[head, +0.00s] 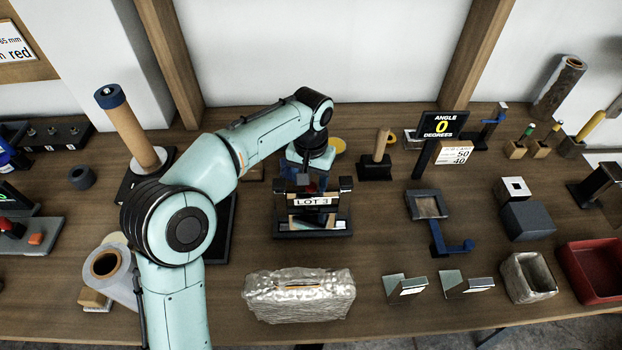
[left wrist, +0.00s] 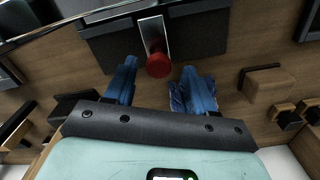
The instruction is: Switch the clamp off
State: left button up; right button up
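A dark fixture with a white "LOT 3" label (head: 313,201) stands on the table in the middle of the head view. A small red knob (head: 311,188) shows behind the label, partly hidden by my arm. In the left wrist view, a red knob (left wrist: 159,65) sits at the end of a bright metal lever (left wrist: 152,34). My left gripper (head: 308,165) is above the back of the fixture. In the left wrist view, its blue fingers (left wrist: 158,72) are apart, one on each side of the red knob, with gaps to it. My right gripper is not in view.
A foil-wrapped block (head: 299,295) lies in front of the fixture. An "ANGLE 0 DEGREES" display (head: 441,125) stands behind right, and a blue hooked part (head: 452,246) lies right. A wooden post (head: 129,127) and a white roll (head: 118,275) stand left. A red bin (head: 592,270) is far right.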

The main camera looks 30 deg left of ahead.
pick_arm(q)
jog(key=shift+s, duration=0.1)
notch_tip(320, 180, up, 14)
jog(key=p, duration=0.4)
jog(key=shift+f, duration=0.25)
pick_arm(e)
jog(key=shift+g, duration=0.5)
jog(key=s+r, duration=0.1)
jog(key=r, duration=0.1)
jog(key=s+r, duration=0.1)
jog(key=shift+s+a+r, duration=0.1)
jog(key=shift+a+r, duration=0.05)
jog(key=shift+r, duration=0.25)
